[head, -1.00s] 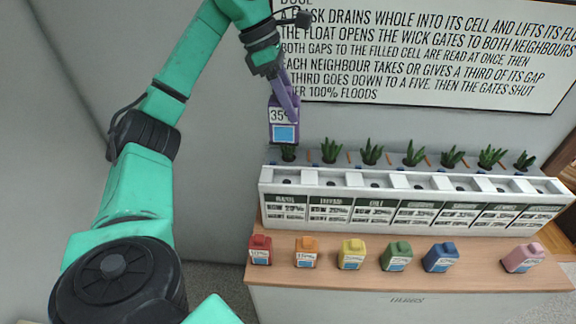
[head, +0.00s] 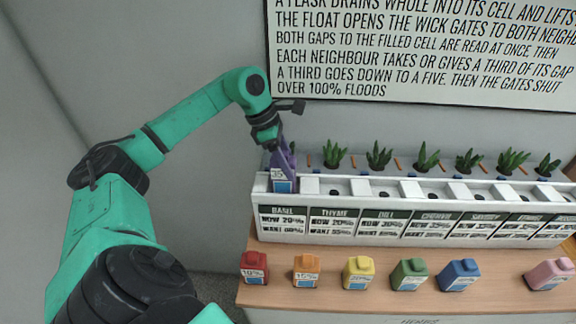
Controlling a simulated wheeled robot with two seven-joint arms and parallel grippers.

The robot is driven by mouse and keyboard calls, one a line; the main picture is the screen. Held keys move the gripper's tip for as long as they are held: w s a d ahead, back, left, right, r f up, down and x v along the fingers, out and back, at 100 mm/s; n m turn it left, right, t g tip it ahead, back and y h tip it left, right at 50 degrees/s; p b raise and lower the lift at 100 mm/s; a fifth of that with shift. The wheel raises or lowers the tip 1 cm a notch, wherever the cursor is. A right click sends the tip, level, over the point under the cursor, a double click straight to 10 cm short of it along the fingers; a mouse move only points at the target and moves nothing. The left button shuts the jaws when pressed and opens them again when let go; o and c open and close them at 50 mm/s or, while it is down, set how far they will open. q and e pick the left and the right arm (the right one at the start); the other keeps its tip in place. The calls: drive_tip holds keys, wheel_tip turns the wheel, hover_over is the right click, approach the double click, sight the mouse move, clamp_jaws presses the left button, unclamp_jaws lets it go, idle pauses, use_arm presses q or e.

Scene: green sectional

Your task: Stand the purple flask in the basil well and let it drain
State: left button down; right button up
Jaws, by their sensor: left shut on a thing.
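The purple flask (head: 283,174), labelled 35 with a blue patch, is upright at the far-left cell of the white planter, the basil well (head: 262,187). Its lower end is at or just inside the well; I cannot tell whether it rests on the bottom. The card below the well reads BASIL, NOW 20%, with a WANT line too small to read surely. My left gripper (head: 277,146) is shut on the flask's top from above. The basil plant behind the flask is mostly hidden. My right gripper is not in view.
The planter (head: 420,190) has several wells in a row, with plants behind. A text board (head: 420,50) hangs above.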

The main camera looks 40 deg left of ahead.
use_arm(q)
drive_tip(key=shift+s+d+f, duration=0.15)
drive_tip(key=shift+f, duration=0.2)
drive_tip(key=shift+c, duration=1.4)
unclamp_jaws()
drive_tip(key=shift+o, duration=0.3)
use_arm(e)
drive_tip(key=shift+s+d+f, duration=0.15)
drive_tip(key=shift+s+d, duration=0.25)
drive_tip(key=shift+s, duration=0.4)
